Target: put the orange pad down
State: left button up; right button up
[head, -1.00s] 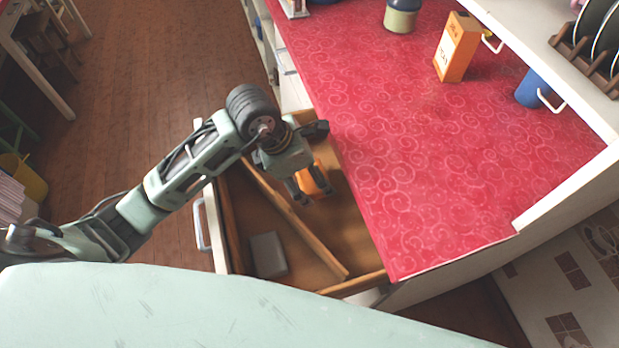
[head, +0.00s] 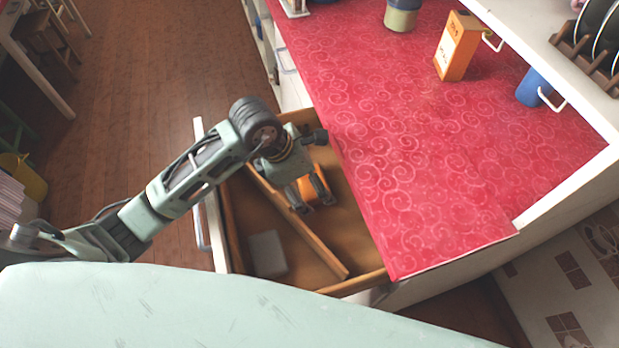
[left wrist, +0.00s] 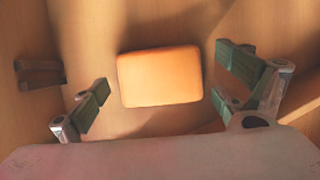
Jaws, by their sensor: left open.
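The orange pad (head: 307,187) lies in the right compartment of the open wooden drawer (head: 354,236), partly hidden by my left gripper in the head view. In the left wrist view the orange pad (left wrist: 160,77) lies flat on the drawer floor, between the spread fingers and apart from both. My left gripper (head: 314,200) is open and reaches down into the drawer above the pad. Its fingers also show in the left wrist view (left wrist: 165,98). My right gripper is not in view.
A wooden divider (head: 302,231) splits the drawer. A grey block (head: 267,254) lies in the left compartment. The red counter (head: 430,170) overhangs the drawer on the right. An orange box (head: 456,46) and a blue mug (head: 532,88) stand on it.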

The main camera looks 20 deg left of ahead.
pick_arm(q)
jog(key=shift+r+p, duration=0.25)
jog(key=shift+p, duration=0.05)
jog(key=v, duration=1.1)
jog(key=shift+a+r+b, duration=0.2)
jog(key=shift+r+b, duration=0.15)
jog(key=shift+s, duration=0.15)
